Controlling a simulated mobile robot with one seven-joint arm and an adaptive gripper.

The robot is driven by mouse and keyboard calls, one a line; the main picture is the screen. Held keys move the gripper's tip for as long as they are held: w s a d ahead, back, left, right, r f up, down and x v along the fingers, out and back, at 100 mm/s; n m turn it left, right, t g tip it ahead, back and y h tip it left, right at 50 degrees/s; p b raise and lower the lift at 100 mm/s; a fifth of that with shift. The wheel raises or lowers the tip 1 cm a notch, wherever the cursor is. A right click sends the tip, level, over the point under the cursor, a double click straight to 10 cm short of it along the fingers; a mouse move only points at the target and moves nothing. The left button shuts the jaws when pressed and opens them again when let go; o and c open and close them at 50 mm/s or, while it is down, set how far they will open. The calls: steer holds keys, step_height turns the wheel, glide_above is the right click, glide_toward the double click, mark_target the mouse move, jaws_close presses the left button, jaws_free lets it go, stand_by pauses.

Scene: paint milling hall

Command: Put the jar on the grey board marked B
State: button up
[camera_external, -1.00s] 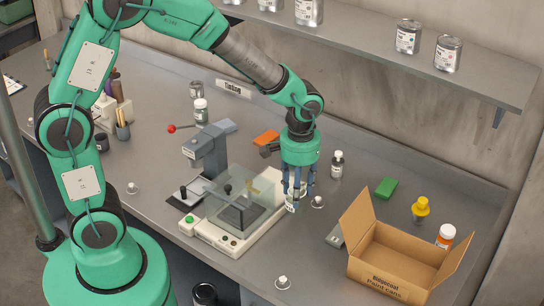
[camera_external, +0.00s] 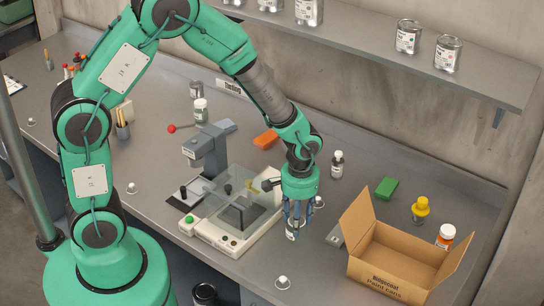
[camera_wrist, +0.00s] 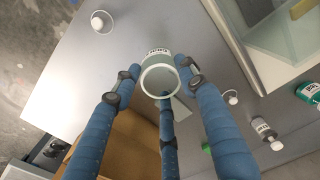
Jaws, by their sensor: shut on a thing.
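The jar (camera_external: 291,232) is a small pale jar with a white label, held between the fingers of my gripper (camera_external: 297,218). In the wrist view, my blue fingers close around the jar (camera_wrist: 158,78), with its pale round end facing the camera and its printed label beyond. A grey board (camera_external: 334,236) lies flat on the bench right of the jar, beside the cardboard box, which partly hides it. I cannot read its letter. The jar is apart from the board. I cannot tell how high it is above the bench.
The open cardboard box (camera_external: 392,262) stands right of the board with its flaps up. A balance with a clear cover (camera_external: 238,205) is close on the left.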

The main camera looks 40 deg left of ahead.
steer(key=w+d, duration=0.3)
steer(key=w, duration=0.4)
steer(key=w+d+f, duration=0.1)
steer(key=w+d, duration=0.3)
steer(key=w, duration=0.3)
steer(key=shift+d+f, duration=0.15)
steer(key=shift+f, duration=0.1)
steer(key=shift+f+b, duration=0.4)
steer(key=shift+f, duration=1.35)
steer(key=shift+f, duration=0.15)
steer(key=o, duration=1)
steer(key=shift+o, duration=0.2)
step_height(320, 180, up, 12)
steer(key=shift+p, duration=0.45)
